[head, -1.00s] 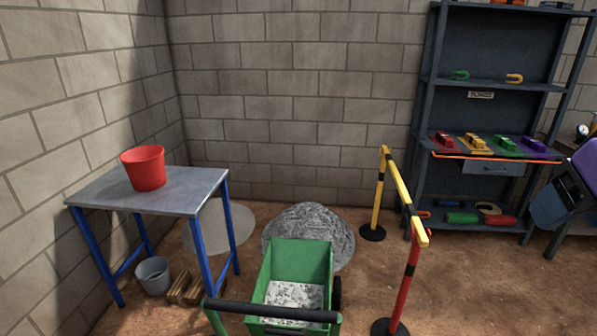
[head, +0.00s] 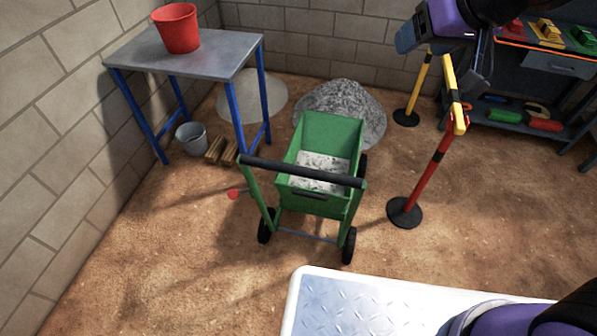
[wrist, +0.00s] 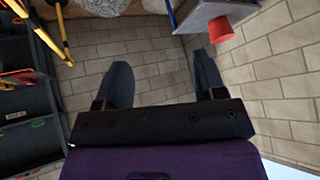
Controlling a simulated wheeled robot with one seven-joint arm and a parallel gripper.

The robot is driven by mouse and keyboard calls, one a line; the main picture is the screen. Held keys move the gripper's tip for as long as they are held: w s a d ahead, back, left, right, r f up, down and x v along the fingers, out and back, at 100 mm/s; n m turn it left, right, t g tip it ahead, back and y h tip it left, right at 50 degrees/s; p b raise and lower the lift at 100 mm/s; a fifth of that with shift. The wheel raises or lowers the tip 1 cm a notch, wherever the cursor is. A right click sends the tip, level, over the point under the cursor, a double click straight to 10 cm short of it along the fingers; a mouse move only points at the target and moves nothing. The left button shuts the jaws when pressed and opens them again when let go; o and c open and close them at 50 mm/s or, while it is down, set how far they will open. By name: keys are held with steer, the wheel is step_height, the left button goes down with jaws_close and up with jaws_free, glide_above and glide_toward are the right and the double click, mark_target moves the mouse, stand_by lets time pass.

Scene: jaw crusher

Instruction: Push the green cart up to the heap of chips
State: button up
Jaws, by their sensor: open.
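The green cart (head: 335,130) stands on the dirt floor in the middle of the head view, with pale grey chips inside. The grey heap of chips (head: 345,97) lies just beyond the cart's far end. The cart hides the heap's near edge, so I cannot tell whether they touch. My gripper is at the upper right of the head view, away from the push bar. The wrist view shows its two fingers (wrist: 160,62) apart and empty.
A red and yellow barrier (head: 437,155) stands right of the cart. At left is a blue-legged table (head: 205,52) with a red bucket (head: 176,28); a grey bucket (head: 191,138) and wood blocks (head: 222,151) lie below. Open floor lies left of the cart.

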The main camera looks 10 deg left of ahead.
steer(key=w+a+f+n+t+h, duration=0.1)
steer(key=a+f+n+t+h, duration=0.2)
steer(key=a+f, duration=1.75)
steer(key=n+t+h, duration=0.3)
steer(key=n+t, duration=0.6)
glide_toward(298, 175)
steer(key=shift+n, duration=0.3)
steer(key=w, duration=1.1)
steer(key=shift+w+d, duration=0.25)
steer(key=shift+d, duration=0.15)
jaws_close()
